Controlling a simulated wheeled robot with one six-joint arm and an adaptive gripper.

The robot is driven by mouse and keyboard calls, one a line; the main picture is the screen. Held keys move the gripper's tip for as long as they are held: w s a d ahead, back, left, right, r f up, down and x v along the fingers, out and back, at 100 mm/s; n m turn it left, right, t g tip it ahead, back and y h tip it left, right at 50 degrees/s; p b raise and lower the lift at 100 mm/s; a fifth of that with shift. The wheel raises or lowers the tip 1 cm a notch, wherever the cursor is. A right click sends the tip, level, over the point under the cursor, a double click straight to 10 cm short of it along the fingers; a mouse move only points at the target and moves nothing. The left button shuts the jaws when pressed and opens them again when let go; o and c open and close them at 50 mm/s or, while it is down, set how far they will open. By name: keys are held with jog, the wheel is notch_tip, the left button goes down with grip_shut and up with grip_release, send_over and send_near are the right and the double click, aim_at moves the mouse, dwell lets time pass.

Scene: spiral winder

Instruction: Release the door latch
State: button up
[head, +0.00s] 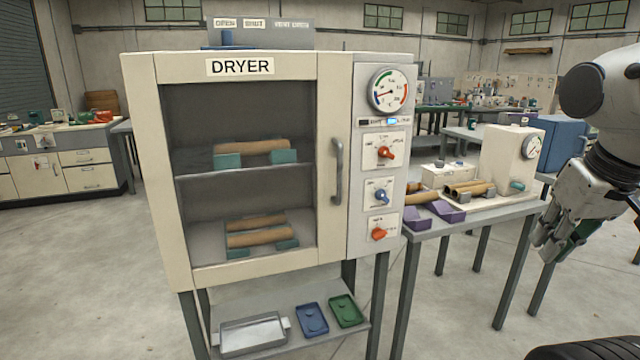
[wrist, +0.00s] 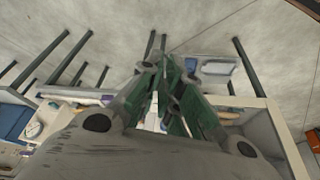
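The cream dryer (head: 140,160) stands at centre-left in the head view, its windowed door closed. A grey vertical handle (head: 338,172) is on the door's right edge. I cannot pick out a separate latch for certain. The panel right of the door carries a red knob (head: 386,153), a blue knob (head: 380,196) and an orange knob (head: 379,233), with labels too small to read. My gripper (head: 543,245) hangs at the far right, well away from the dryer and touching nothing. In the wrist view its dark green fingers (wrist: 163,75) lie close together; whether they meet is unclear.
A side table (head: 425,232) right of the dryer holds brown tubes, purple cradles (head: 418,217) and a cream machine with a gauge (head: 510,160). Trays (head: 345,310) lie on the shelf under the dryer. The floor in front is clear. A gauge (head: 389,90) tops the panel.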

jog(key=o, duration=0.3)
jog(key=shift+w+f, duration=0.1)
jog(key=shift+f, duration=0.2)
jog(key=o, duration=0.8)
jog(key=f+g, duration=0.1)
jog(key=f, duration=0.1)
jog(key=w+f+g, duration=0.1)
jog(key=f, duration=0.1)
jog(key=w+f+g, duration=0.1)
jog(key=f, duration=0.1)
jog(key=shift+a+f+g, duration=0.1)
jog(key=shift+a+g, duration=0.15)
jog(key=shift+g, duration=0.15)
jog(key=n+t+y, duration=0.6)
jog(key=n+t, duration=0.1)
jog(key=t, duration=1)
send_near(382, 237)
jog(key=x, duration=0.9)
jog(key=shift+w+a, duration=0.15)
jog(key=shift+w, duration=0.2)
